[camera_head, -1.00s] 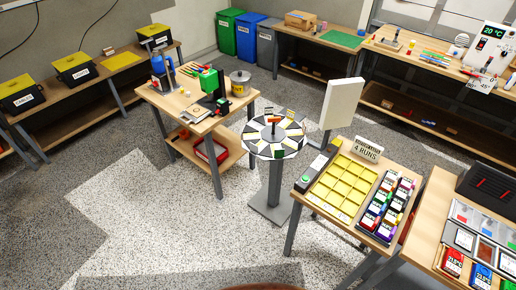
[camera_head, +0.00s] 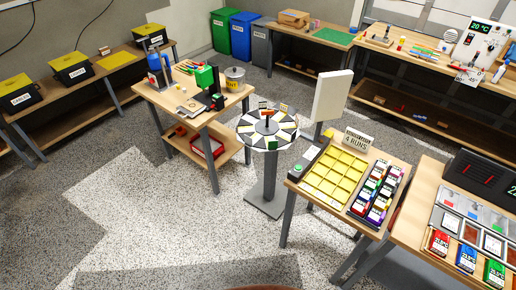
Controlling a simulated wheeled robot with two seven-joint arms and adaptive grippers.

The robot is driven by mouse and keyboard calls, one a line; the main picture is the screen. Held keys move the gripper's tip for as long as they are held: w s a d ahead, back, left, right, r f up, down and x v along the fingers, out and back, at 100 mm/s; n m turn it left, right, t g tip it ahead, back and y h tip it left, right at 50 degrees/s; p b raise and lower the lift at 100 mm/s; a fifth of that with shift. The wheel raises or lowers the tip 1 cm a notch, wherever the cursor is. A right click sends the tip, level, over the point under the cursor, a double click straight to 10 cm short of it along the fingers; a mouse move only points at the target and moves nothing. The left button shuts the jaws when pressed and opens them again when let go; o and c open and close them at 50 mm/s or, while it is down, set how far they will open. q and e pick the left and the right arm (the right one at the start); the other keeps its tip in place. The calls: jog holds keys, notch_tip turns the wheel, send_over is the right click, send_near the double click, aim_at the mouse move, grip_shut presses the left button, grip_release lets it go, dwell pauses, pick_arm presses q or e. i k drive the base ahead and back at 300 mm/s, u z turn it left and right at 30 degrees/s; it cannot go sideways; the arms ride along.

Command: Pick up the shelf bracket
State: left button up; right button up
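I cannot make out a shelf bracket for certain; the small parts in view are too small to tell apart. A round turntable (camera_head: 248,131) with black and white wedges stands on a grey pedestal in the middle, with small items on it. A wooden workbench (camera_head: 228,101) to its left carries a green and black device (camera_head: 206,78), a yellowish pot (camera_head: 235,77) and small loose parts. Neither of my grippers is in view.
A table with a yellow compartment tray (camera_head: 335,178) and several coloured boxes stands right of the turntable. A white panel (camera_head: 332,95) rises behind it. Black bins with yellow lids (camera_head: 71,68) line the left bench. The speckled floor (camera_head: 160,215) in front is clear.

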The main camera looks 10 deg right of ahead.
aim_at(254, 136)
jog(key=u, duration=0.95)
jog(key=i, duration=0.75)
jog(key=z, duration=0.7)
jog(key=i, duration=0.9)
jog(key=z, duration=0.7)
